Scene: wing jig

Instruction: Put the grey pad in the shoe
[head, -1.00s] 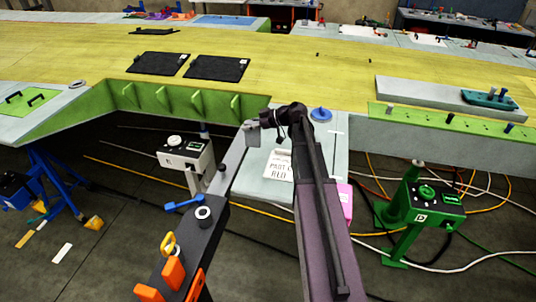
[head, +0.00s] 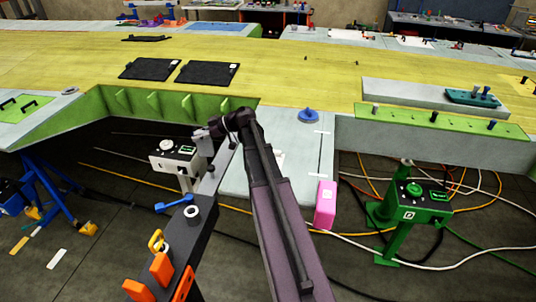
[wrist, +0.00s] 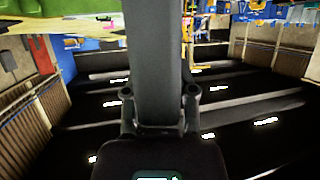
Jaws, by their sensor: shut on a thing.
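My gripper (head: 207,136) is at the end of my raised arm, in front of the table edge and over the white box on a post. It is shut on the grey pad (wrist: 155,60), which fills the upper middle of the wrist view. In the head view the pad is small and pale at the gripper's tip, and its outline is hard to tell from the gripper. I cannot tell for sure which thing is the shoe. A teal boat-shaped holder (head: 472,97) with grey and blue pegs sits on the grey block at the right.
The white box (head: 174,153) stands close below my gripper. A green box on a post (head: 412,197) and a pink block (head: 325,205) are to the right. Black mats (head: 208,73) lie on the yellow table (head: 290,60), with bare room around them. Cables cross the floor.

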